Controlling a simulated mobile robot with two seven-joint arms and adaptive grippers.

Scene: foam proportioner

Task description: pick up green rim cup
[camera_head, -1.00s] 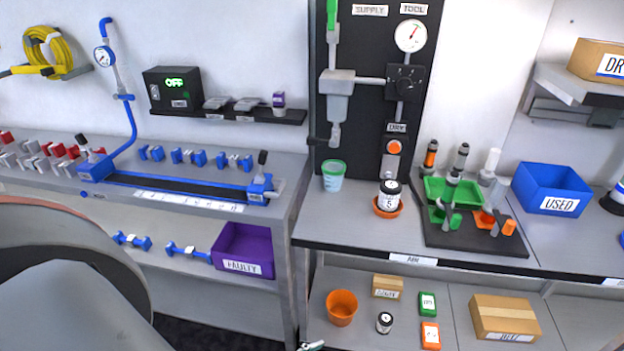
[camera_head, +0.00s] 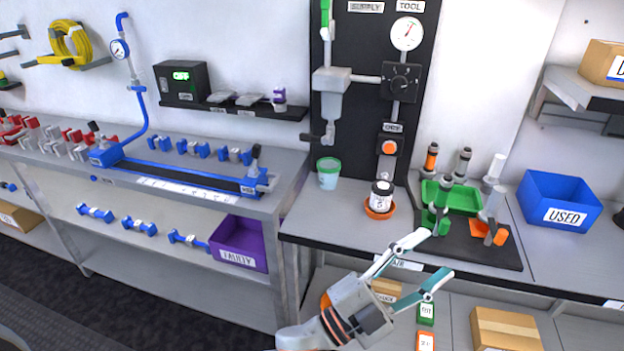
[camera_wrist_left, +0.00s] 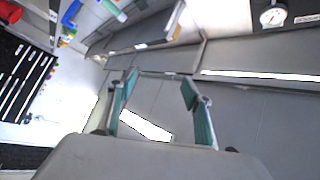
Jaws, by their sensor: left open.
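The green rim cup (camera_head: 328,173) is a small pale cup with a green rim. It stands upright on the grey bench below the black supply panel in the head view. My left gripper (camera_head: 424,258) is open and empty in front of the bench's front edge, to the right of the cup and lower in the picture. Its two teal-padded fingers point up and to the right. In the left wrist view the spread fingers (camera_wrist_left: 160,105) show with nothing between them. I cannot make out the cup in the wrist view. My right gripper is not in view.
A black-and-white jar (camera_head: 381,196) sits in an orange dish right of the cup. A dark mat with a green tray (camera_head: 450,196) and several tools stands further right, then a blue USED bin (camera_head: 559,200). A purple bin (camera_head: 238,245) is on the lower left shelf.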

